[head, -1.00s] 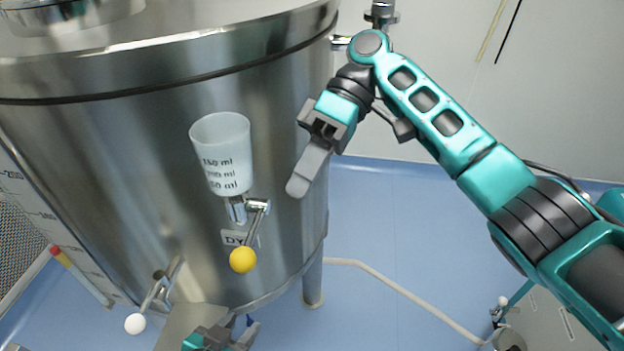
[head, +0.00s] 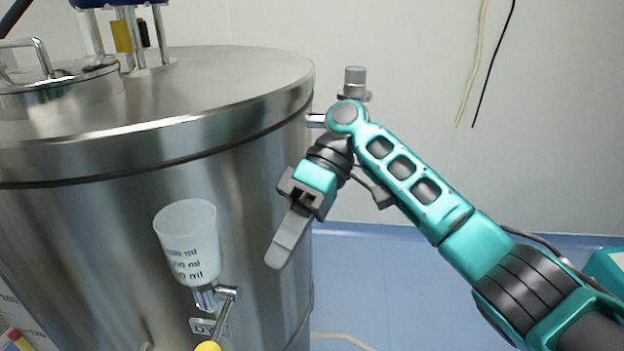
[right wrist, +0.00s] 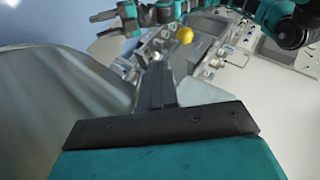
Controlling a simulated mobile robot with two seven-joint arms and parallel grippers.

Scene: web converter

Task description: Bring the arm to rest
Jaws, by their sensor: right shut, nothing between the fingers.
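My right arm comes in from the right in the head view, bent at a high elbow. My right gripper (head: 277,262) hangs down and to the left, its fingers shut together and empty. It appears in front of the right side of the steel tank (head: 110,230); whether it touches the tank cannot be told. The right gripper also shows in the right wrist view (right wrist: 155,72), with its fingers closed. My left gripper is not in the head view now. A teal arm with grey gripper fingers shows at the top of the right wrist view.
A translucent measuring cup (head: 188,240) is at the tank's front, above a metal valve (head: 222,305) with a yellow ball knob (head: 208,346). A fitting with a grey cap (head: 354,82) stands behind my elbow. Blue floor (head: 385,270) is open to the right of the tank.

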